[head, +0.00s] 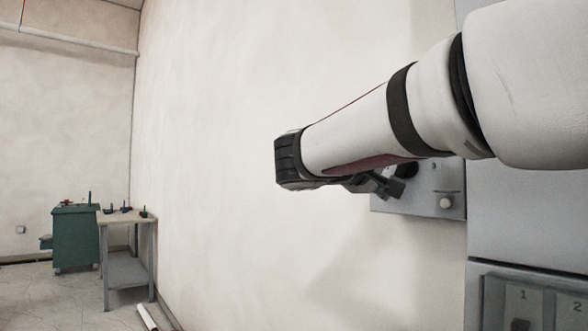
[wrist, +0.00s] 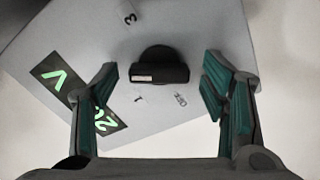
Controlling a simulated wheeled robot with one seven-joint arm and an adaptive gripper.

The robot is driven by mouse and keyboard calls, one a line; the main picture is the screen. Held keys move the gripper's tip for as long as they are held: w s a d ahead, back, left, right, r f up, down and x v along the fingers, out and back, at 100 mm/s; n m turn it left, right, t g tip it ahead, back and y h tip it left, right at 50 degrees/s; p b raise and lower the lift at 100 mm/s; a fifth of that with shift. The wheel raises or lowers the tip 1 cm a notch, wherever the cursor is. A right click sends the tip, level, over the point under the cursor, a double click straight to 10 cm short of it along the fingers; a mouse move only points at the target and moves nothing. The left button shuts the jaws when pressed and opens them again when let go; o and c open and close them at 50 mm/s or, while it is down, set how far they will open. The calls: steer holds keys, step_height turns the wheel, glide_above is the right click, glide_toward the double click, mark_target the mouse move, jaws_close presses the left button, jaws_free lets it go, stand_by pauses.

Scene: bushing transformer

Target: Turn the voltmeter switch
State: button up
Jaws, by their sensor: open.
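The voltmeter switch is a black rotary knob (wrist: 165,68) on a grey panel (wrist: 200,25) in the wrist view. Markings such as "3", "1" and "OFF" stand around it. A dark display (wrist: 78,92) with green characters, including a "V", lies to the left, partly behind a finger. My gripper (wrist: 160,88) is open, with one finger on each side of the knob, and I see gaps between the fingers and the knob. In the head view my gripper (head: 385,187) is in front of the panel (head: 420,204), and my arm hides much of the panel.
A grey cabinet front (head: 530,235) with numbered parts stands at the right of the head view. A workbench (head: 128,217) and a green cabinet (head: 76,238) stand far left. The wall (head: 230,150) left of the panel is bare.

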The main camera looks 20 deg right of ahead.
steer(key=v, duration=1.1)
steer(key=shift+a, duration=0.3)
steer(key=shift+s, duration=0.1)
steer(key=s+d+f+n+g+y, duration=0.15)
steer(key=s+f+y, duration=0.3)
steer(key=f, duration=0.45)
steer(key=s+d+f+n+g+y, duration=0.1)
steer(key=s+d+f+y, duration=0.3)
steer(key=f, duration=0.6)
steer(key=s+a+f+t+y, duration=0.1)
steer(key=s+a+f+y, duration=0.8)
steer(key=f, duration=0.3)
steer(key=s+a+f+m+g, duration=0.1)
steer(key=s+f+g, duration=0.35)
steer(key=s, duration=0.55)
step_height(320, 180, up, 17)
steer(key=t+p, duration=0.3)
steer(key=p, duration=1.3)
steer(key=shift+w+a+h, duration=0.2)
steer(key=shift+w+h, duration=0.1)
steer(key=shift+h, duration=0.15)
